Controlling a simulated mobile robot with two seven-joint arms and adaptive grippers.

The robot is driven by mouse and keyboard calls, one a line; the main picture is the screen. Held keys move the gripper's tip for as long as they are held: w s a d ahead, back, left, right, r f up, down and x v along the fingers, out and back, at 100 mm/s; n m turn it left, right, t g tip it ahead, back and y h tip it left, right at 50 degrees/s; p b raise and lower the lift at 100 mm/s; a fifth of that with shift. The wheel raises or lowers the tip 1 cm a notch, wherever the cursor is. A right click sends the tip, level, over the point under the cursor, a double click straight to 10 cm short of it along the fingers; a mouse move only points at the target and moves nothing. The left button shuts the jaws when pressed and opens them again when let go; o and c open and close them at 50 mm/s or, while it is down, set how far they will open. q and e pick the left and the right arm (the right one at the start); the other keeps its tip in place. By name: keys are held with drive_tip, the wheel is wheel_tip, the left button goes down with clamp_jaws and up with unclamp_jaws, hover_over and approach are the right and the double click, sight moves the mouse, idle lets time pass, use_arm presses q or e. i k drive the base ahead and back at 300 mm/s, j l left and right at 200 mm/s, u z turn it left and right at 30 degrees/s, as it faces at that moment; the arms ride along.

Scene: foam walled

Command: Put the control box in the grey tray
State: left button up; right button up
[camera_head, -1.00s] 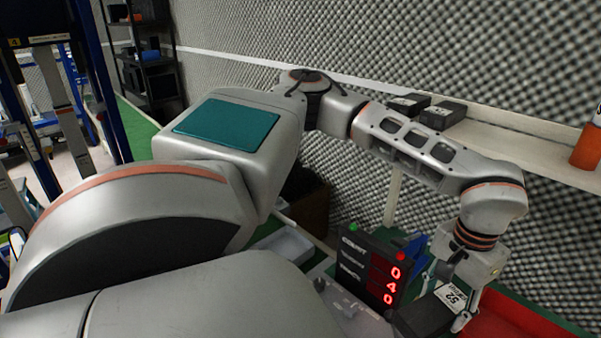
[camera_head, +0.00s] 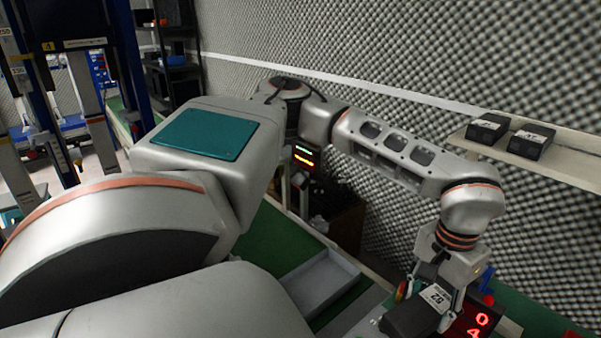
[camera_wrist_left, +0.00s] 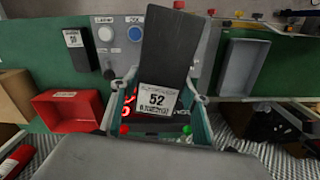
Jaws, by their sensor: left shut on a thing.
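The control box (camera_head: 410,316) is black with a white label reading 52. My left gripper (camera_head: 434,300) is shut on it and holds it up in front of the red-digit display. In the left wrist view the box (camera_wrist_left: 168,50) sits between the fingertips of the gripper (camera_wrist_left: 157,85), label toward the camera. The grey tray (camera_head: 345,287) lies on the green bench, left of the held box and apart from it. It looks empty in the left wrist view (camera_wrist_left: 222,72), where it is right of the box. My right gripper is not in view.
The display (camera_head: 481,318) stands close behind the gripper. Two black boxes (camera_head: 487,128) lie on a wall shelf. In the left wrist view, a red tray (camera_wrist_left: 68,110), a panel with knobs (camera_wrist_left: 105,33) and another labelled black box (camera_wrist_left: 75,52) are on the left. Green bench around the grey tray is clear.

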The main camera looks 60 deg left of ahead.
sight(317, 287)
drive_tip(key=k+j+u, duration=0.15)
drive_tip(key=j, duration=0.4)
drive_tip(key=k+j+u, duration=0.15)
drive_tip(key=j, duration=0.4)
drive_tip(key=j+u, duration=0.15)
drive_tip(key=j, duration=0.45)
